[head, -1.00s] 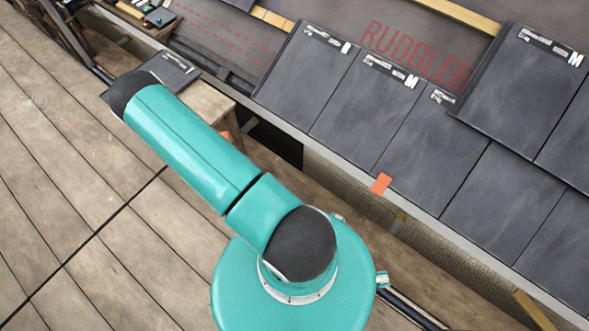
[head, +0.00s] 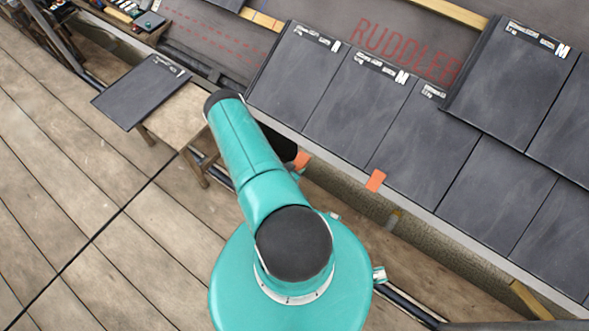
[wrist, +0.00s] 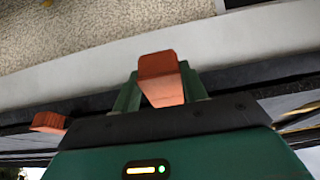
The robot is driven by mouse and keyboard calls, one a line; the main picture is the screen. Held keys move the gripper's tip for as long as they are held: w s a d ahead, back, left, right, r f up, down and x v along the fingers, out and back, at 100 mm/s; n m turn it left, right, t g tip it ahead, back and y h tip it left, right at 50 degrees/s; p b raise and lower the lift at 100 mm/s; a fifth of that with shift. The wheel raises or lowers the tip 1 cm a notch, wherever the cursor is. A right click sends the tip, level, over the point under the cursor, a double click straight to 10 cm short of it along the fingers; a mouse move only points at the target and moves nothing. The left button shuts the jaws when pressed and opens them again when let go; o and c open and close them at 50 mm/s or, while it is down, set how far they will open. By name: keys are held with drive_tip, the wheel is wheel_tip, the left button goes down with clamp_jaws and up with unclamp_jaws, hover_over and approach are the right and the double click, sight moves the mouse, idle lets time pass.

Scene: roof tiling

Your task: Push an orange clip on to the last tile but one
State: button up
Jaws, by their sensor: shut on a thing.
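My gripper (wrist: 160,92) is shut on an orange clip (wrist: 160,66), which stands up between its green fingers in the wrist view. In the head view the held clip (head: 303,159) shows just right of my arm, close to the eave edge near the joint between the leftmost tile (head: 291,75) and the last tile but one (head: 350,110). I cannot tell whether it touches a tile. My gripper is mostly hidden behind the arm there. Another orange clip (head: 375,180) sits at the lower edge, where the second and third tiles meet; an orange clip also shows at left in the wrist view (wrist: 48,122).
A loose tile (head: 140,92) lies on a wooden bench (head: 185,118) at left. A higher tile (head: 515,85) overlaps the row at right. A tray of small items (head: 125,14) stands at top left. Bare plank deck (head: 80,170) fills the left.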

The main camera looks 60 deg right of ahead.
sight(301, 159)
drive_tip(key=shift+s+d+r, duration=0.15)
drive_tip(key=shift+d+r, duration=0.4)
drive_tip(key=shift+d, duration=0.4)
drive_tip(key=shift+s+d+r, duration=0.1)
drive_tip(key=shift+d+r, duration=0.45)
drive_tip(key=shift+d, duration=0.35)
drive_tip(key=shift+s+d+r, duration=0.15)
drive_tip(key=shift+d+r, duration=0.5)
drive_tip(key=shift+d, duration=0.35)
drive_tip(key=shift+s+d+r, duration=0.15)
drive_tip(key=shift+d+r, duration=0.45)
drive_tip(key=shift+d, duration=0.35)
idle(2.1)
drive_tip(key=o, duration=1.5)
drive_tip(key=shift+c, duration=0.2)
drive_tip(key=shift+a, duration=0.1)
drive_tip(key=shift+w+a+r, duration=0.1)
drive_tip(key=shift+a+r, duration=0.5)
drive_tip(key=shift+r, duration=0.4)
drive_tip(key=shift+w+a+r, duration=0.1)
drive_tip(key=shift+a+r, duration=0.45)
drive_tip(key=shift+r, duration=0.4)
drive_tip(key=shift+w+a+r, duration=0.1)
drive_tip(key=shift+a+r, duration=0.5)
drive_tip(key=shift+r, duration=0.4)
